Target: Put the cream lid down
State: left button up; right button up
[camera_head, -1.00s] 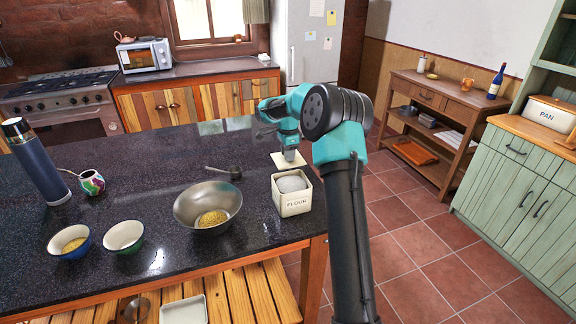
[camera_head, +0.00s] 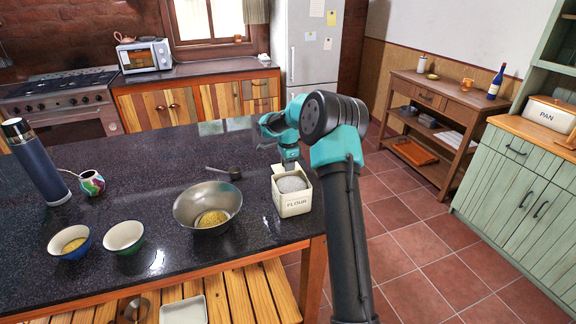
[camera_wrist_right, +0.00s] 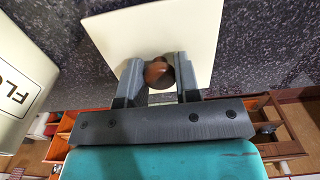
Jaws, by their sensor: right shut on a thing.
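The cream lid (camera_wrist_right: 195,35) is a square plate with a round brown knob (camera_wrist_right: 158,74). My right gripper (camera_wrist_right: 160,76) is shut on the knob in the right wrist view, with the dark counter close beyond the lid. In the head view my right gripper (camera_head: 289,157) is just behind the open cream flour tin (camera_head: 293,204), which holds white flour. There only a small edge of the lid (camera_head: 278,168) shows behind the tin. I cannot tell whether the lid touches the counter. My left gripper is not in view.
The flour tin stands near the right edge of the dark counter (camera_head: 130,175). To its left are a metal bowl (camera_head: 190,213), a dark scoop (camera_head: 234,172), two small bowls and a blue flask (camera_head: 35,165). The counter behind the scoop is clear.

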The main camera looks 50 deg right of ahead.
jog(key=o, duration=0.9)
notch_tip(320, 180, up, 12)
jog(key=shift+r, duration=0.1)
jog(key=shift+s, duration=0.1)
dwell(0.6)
